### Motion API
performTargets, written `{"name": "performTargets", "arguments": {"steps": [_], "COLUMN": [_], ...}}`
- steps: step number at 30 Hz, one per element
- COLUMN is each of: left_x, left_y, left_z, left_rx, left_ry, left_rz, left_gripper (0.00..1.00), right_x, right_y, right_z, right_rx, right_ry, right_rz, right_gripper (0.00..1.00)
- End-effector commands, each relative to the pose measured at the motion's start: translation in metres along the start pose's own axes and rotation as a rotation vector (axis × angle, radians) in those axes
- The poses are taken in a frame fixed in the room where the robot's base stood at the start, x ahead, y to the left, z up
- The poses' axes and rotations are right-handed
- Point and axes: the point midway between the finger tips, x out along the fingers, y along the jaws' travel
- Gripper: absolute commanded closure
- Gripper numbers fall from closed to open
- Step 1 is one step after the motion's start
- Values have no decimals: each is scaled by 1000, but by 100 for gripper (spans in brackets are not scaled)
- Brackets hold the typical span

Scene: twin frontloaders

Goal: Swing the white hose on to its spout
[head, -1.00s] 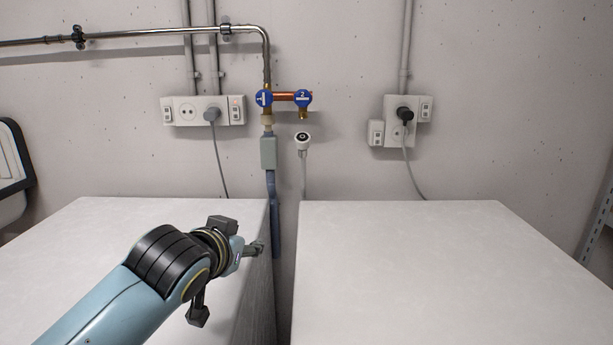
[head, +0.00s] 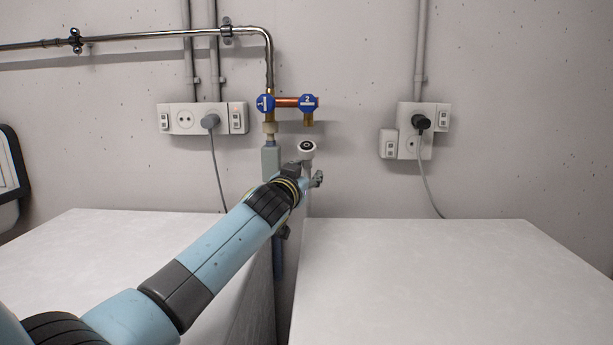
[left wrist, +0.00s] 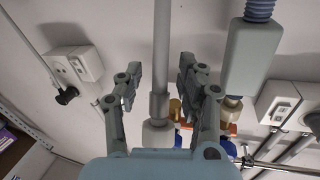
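The white hose's round end (head: 306,149) stands upright below the brass spout (head: 309,119) under blue valve 2, with a gap between them. My left gripper (head: 304,178) is at the hose just below that end, partly hidden by my own wrist. In the left wrist view its two fingers (left wrist: 160,72) are spread. The grey-white hose (left wrist: 161,45) runs between them in the picture, with space on both sides. The hose's white end (left wrist: 158,133) is partly hidden by the gripper's body. The brass spout (left wrist: 178,109) shows beside it. My right gripper is out of view.
Valve 1 (head: 265,103) has a grey block (head: 271,162) on a blue hose below it, close left of my gripper. Two white-topped machines (head: 450,270) flank a narrow gap. Sockets with plugged cords (head: 416,130) are on the wall.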

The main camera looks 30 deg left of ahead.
Motion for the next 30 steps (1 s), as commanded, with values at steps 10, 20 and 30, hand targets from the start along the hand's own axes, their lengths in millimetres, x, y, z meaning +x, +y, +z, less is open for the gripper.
{"name": "performTargets", "arguments": {"steps": [10, 20, 30], "left_x": [7, 7, 7], "left_y": [0, 0, 0], "left_z": [0, 0, 0], "left_rx": [0, 0, -2], "left_ry": [0, -1, -1], "left_rz": [0, 0, 0], "left_gripper": [61, 100, 100], "right_x": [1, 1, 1], "right_y": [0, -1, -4], "right_z": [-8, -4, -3], "right_rx": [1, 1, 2], "right_ry": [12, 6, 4], "right_rz": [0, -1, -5], "right_gripper": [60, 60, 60]}}
